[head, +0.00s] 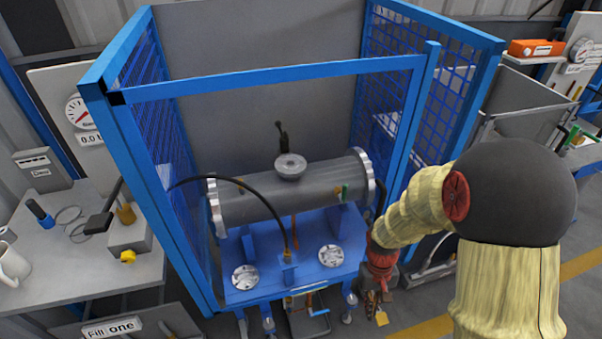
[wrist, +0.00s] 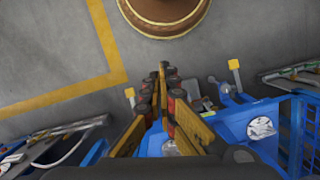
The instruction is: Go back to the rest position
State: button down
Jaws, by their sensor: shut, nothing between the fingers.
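My gripper (head: 374,303) hangs low at the right front corner of the blue stand in the head view, below my red wrist. In the wrist view my gripper (wrist: 165,68) shows its yellow and dark fingers meeting at the tips, shut and empty. The grey flanged shell (head: 265,198) lies level on the blue stand (head: 300,257), to the left of my gripper and apart from it. In the wrist view a blue surface with a round silver flange (wrist: 261,128) shows to the right of the fingers.
A blue frame (head: 270,79) with mesh sides surrounds the shell; its right front post (head: 412,130) stands close to my arm. A bench (head: 75,255) with a mug (head: 13,264) is at left. Grey floor (wrist: 45,55) with a yellow line (wrist: 103,40) is open beyond the fingertips.

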jog(key=s+r+t, duration=0.2)
jog(key=s+r, duration=0.1)
jog(key=r, duration=0.7)
jog(key=s+r+t, duration=0.2)
jog(key=r+t, duration=0.1)
jog(key=r, duration=0.8)
jog(key=s+r+t, duration=0.3)
jog(key=r, duration=0.8)
jog(key=shift+s+a, duration=0.3)
jog(key=shift+a, duration=0.1)
